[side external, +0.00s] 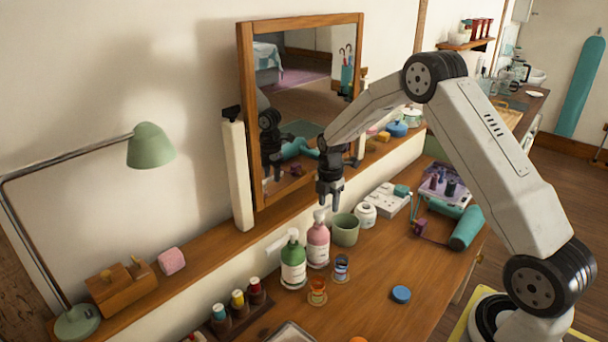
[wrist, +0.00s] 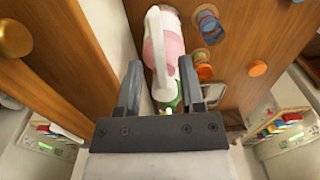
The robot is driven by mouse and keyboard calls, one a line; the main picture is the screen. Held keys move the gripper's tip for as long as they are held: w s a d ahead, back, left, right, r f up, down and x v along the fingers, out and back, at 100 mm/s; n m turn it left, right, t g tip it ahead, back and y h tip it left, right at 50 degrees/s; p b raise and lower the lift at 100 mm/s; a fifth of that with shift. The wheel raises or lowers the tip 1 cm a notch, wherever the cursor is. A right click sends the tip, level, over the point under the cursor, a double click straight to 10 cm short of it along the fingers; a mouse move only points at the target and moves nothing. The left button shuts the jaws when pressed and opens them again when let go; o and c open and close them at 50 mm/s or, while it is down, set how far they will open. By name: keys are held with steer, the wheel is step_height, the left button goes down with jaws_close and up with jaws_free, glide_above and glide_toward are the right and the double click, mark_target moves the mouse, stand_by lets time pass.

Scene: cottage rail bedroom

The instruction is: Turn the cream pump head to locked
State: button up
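A pink bottle (side external: 318,246) with a pale pump head (side external: 319,214) stands upright on the desk. A green bottle (side external: 293,266) with a pale top stands close to its left. In the wrist view a long pale pump head (wrist: 157,50) lies over the pink bottle (wrist: 172,42), and the green bottle (wrist: 174,103) shows partly below it. My gripper (side external: 330,202) points down, above and slightly right of the pink bottle in the side view. In the wrist view my gripper (wrist: 160,82) is open, with nothing held between its fingers. Any lock marking is too small to see.
A green cup (side external: 345,230) and a white jar (side external: 366,214) stand right of the bottles. Small jars (side external: 341,268) stand in front, and a blue disc (side external: 401,294) lies on the desk. A framed mirror (side external: 246,130) rises behind on a ledge.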

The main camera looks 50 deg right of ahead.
mark_target(328, 208)
stand_by(0.3)
steer(key=shift+r, duration=3.9)
steer(key=shift+s+a+r+m, duration=0.1)
steer(key=shift+s+a+m, duration=0.15)
steer(key=shift+a+m, duration=0.2)
steer(key=s+a+m+t, duration=0.1)
steer(key=s+a+m, duration=0.6)
steer(key=s, duration=0.3)
steer(key=s+a+m+t, duration=0.1)
steer(key=s+a+m, duration=0.7)
steer(key=s+m, duration=0.2)
steer(key=shift+s+a+f+t, duration=0.15)
steer(key=shift+s+f+t, duration=0.1)
steer(key=shift+f+t, duration=0.1)
